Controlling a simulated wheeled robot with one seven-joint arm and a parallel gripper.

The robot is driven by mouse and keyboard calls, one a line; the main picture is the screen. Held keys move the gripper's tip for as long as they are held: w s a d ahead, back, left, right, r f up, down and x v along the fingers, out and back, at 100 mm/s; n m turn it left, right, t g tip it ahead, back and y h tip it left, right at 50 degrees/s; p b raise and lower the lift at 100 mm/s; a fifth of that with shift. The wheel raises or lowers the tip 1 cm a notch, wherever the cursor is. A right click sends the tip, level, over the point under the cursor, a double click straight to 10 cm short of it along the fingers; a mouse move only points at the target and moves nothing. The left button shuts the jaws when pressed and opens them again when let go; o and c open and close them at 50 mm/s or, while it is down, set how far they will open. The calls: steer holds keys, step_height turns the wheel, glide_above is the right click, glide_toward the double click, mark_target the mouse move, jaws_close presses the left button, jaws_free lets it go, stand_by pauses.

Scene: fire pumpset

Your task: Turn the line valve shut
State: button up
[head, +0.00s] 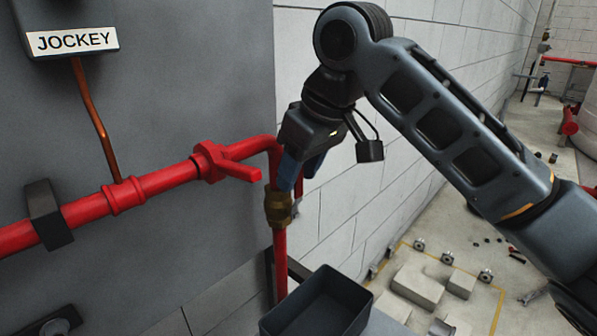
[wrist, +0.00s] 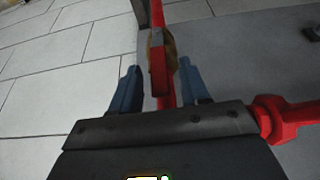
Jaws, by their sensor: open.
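A brass valve body (head: 278,207) sits on the vertical red pipe below the elbow. In the wrist view the brass (wrist: 171,50) shows partly behind a narrow red bar (wrist: 157,75), which looks like its lever. My gripper (head: 299,176) is beside the vertical pipe, just above the brass, with blue fingers pointing down. In the wrist view my gripper (wrist: 159,66) is open, one finger on each side of the red bar, with visible gaps. A red fitting with a stubby lever (head: 235,166) is on the horizontal pipe. Which fitting is the line valve is not labelled.
A grey panel with a JOCKEY sign (head: 72,41) stands at left, with a copper tube (head: 95,120) below the sign. An open dark bin (head: 316,305) is under the pipe. A white block wall (head: 330,215) is close behind my gripper.

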steer(key=shift+w+a+f, duration=0.1)
steer(key=shift+f, duration=0.25)
steer(key=shift+c, duration=0.4)
jaws_close()
